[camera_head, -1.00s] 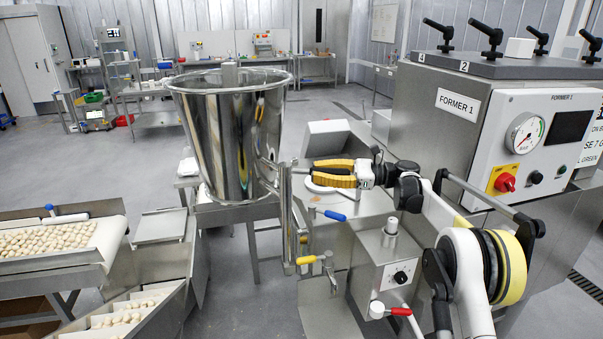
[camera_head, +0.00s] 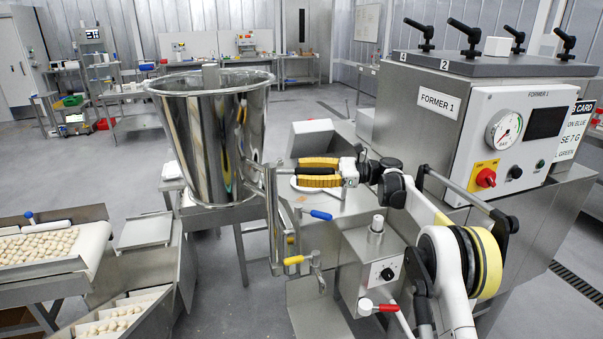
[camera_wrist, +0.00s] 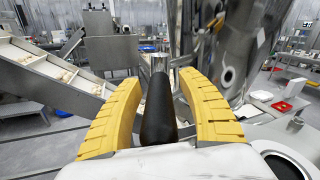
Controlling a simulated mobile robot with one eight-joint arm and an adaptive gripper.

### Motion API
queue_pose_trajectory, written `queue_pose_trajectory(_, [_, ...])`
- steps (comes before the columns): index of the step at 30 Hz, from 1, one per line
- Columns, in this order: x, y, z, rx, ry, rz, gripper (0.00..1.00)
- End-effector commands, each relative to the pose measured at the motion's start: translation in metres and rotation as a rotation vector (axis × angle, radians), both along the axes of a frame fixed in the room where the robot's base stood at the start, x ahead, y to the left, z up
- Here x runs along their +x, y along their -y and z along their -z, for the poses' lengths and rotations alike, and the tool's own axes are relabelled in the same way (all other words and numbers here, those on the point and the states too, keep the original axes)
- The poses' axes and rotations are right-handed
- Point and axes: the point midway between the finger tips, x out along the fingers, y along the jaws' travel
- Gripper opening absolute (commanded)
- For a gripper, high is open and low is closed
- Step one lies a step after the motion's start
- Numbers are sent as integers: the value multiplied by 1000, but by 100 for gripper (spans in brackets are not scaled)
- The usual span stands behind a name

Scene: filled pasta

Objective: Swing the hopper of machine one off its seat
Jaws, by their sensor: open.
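The shiny steel hopper (camera_head: 205,140) of the machine labelled FORMER 1 (camera_head: 438,101) stands upright on the left in the head view. It is clear to the left of a white ring (camera_head: 304,187) on the machine's top. A steel post with an arm (camera_head: 272,215) is beside it. My gripper (camera_head: 299,172) is to the right of the hopper, around a dark handle. In the wrist view the black handle (camera_wrist: 159,108) lies between the open yellow fingers (camera_wrist: 162,78), with gaps on both sides. The hopper wall shows at upper right (camera_wrist: 232,60).
A blue-handled valve (camera_head: 320,214), a yellow-handled valve (camera_head: 293,260) and a red lever (camera_head: 388,307) stick out below my gripper. A conveyor with pasta (camera_head: 75,265) is at lower left.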

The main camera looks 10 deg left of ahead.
Motion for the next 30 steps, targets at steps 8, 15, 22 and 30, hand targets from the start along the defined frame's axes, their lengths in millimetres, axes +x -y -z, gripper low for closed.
queue_pose_trajectory(8, [4, 37, 0, 0, 0, 2, 46])
queue_pose_trajectory(15, [6, 71, 0, 0, 0, 1, 46])
queue_pose_trajectory(22, [6, 73, 0, 0, 0, 0, 46])
queue_pose_trajectory(30, [0, 69, -13, -70, 60, 30, 46])
